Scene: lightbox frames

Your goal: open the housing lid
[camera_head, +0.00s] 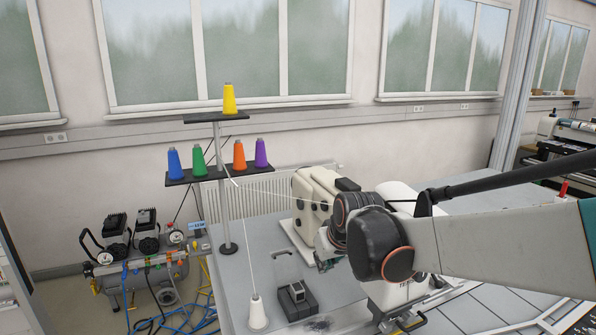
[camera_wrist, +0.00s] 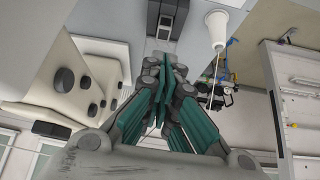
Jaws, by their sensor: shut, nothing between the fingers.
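A cream machine housing with dark round knobs (camera_head: 308,196) stands on the grey table, left of my arm. Its knobbed side also shows at the left of the wrist view (camera_wrist: 100,65). My arm covers part of the machine, and I cannot tell which part of it is the lid. My gripper (camera_head: 326,265) is low in front of the machine, partly hidden by my arm. In the wrist view its teal-padded fingers (camera_wrist: 164,75) are together and empty. The gripper is beside the housing; I cannot tell if they touch.
A dark block with a grey top (camera_head: 297,293) and a white thread cone (camera_head: 257,314) stand on the table (camera_head: 232,268). A thread stand (camera_head: 222,190) with several coloured cones rises behind them, its thread running to the machine. A compressor (camera_head: 140,265) is at the left.

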